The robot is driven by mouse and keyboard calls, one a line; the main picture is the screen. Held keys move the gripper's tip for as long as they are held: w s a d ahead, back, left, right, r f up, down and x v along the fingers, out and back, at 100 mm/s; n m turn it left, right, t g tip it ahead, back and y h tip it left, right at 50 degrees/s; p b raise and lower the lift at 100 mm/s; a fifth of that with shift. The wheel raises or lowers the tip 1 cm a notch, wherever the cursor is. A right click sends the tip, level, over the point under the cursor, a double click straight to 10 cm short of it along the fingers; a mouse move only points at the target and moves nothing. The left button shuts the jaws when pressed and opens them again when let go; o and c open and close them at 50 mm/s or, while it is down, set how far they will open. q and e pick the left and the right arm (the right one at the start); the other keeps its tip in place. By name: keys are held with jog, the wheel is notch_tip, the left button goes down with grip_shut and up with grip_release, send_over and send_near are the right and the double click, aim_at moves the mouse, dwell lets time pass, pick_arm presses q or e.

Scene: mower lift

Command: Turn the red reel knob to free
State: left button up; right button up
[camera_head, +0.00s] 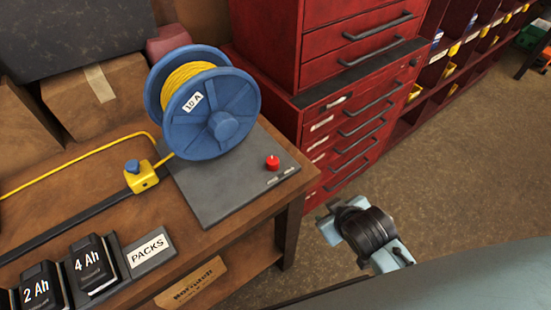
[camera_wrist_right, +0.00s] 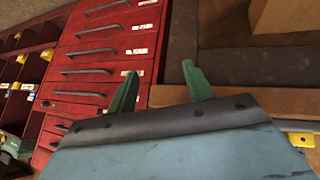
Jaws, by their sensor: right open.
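The red reel knob (camera_head: 272,162) stands on the grey base plate (camera_head: 215,190) near its right corner, with two small light labels in front of it. The blue reel (camera_head: 218,115), wound with yellow cord and tagged "10 A", stands upright on the same plate. My right gripper (camera_head: 335,209) is off the bench's right edge, apart from the knob and lower right of it. In the right wrist view, its two green fingers (camera_wrist_right: 162,90) are spread with nothing between them. The knob does not show in that view. My left gripper is not in view.
A red drawer cabinet (camera_head: 340,120) stands right behind the bench (camera_head: 90,180). A yellow clamp (camera_head: 141,178) holds the cord left of the plate. Black battery packs (camera_head: 93,262) sit at the front left. The floor (camera_head: 470,165) at right is clear.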

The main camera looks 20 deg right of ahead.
jog(key=w+a+r+n+t+y, duration=0.1)
jog(key=w+a+r+n+t, duration=0.1)
jog(key=w+r+n+t, duration=0.5)
jog(key=w+a+r+n+t+y, duration=0.15)
jog(key=w+r+t, duration=0.25)
jog(key=w+r, duration=0.65)
jog(key=s+a+r+n+g+y, duration=0.25)
jog(key=a+r+n+y, duration=0.45)
jog(key=n, duration=0.5)
jog(key=s+a+r+n+g+y, duration=0.1)
jog(key=a+r+n+g+y, duration=0.35)
jog(key=n+y, duration=0.65)
jog(key=n+g+h, duration=1.1)
jog(key=n+h, duration=0.4)
jog(key=n, duration=0.3)
send_near(273, 160)
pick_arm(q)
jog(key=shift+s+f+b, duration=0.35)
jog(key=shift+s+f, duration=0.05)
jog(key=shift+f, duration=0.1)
pick_arm(e)
jog(key=shift+m, duration=0.25)
jog(key=x, duration=0.8)
jog(key=shift+a+f, duration=0.2)
jog(key=shift+f, duration=0.15)
